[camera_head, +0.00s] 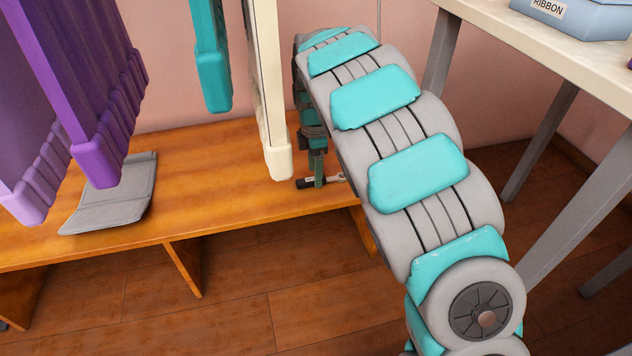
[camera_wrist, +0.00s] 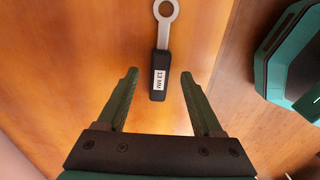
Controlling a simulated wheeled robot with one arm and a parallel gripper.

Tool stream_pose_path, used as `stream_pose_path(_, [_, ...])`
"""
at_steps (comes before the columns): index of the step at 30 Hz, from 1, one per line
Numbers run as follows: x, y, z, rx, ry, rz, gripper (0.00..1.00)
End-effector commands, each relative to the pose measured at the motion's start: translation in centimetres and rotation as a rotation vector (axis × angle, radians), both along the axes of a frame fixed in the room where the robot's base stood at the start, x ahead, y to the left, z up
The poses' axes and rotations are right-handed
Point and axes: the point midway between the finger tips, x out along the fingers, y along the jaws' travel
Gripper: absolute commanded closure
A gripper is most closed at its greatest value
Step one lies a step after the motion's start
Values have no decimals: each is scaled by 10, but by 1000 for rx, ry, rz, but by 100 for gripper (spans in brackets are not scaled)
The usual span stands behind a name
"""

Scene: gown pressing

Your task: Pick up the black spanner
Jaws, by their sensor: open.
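The black spanner (camera_wrist: 159,82) lies on the wooden bench. It has a black handle with a white "13 MM" label and a silver ring end pointing away in the wrist view. My gripper (camera_wrist: 158,75) is open, with its two green fingers on either side of the handle's near part in that view. I cannot tell how far above the bench the fingers are. In the head view the spanner (camera_head: 306,183) shows at the bench's right end, partly hidden by my gripper (camera_head: 319,184), which points down over it.
The wooden bench (camera_head: 215,172) holds a grey folded cloth (camera_head: 112,203) at left. Purple garments (camera_head: 90,90), a teal one (camera_head: 211,60) and a cream one (camera_head: 270,90) hang above it. A white table (camera_head: 540,45) with a blue ribbon box (camera_head: 575,18) stands at right.

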Motion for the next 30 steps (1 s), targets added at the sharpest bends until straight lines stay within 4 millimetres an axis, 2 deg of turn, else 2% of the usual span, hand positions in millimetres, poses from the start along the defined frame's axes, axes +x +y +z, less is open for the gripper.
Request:
stream_pose_path(1, [-1,0,-9,-1,5,0,32])
stream_pose_path(4, [-1,1,-18,-1,4,1,32])
stream_pose_path(11, [0,1,-18,0,1,1,34])
stream_pose_path(27, [0,1,-18,0,1,1,94])
stream_pose_path(30, [0,1,-18,0,1,1,100])
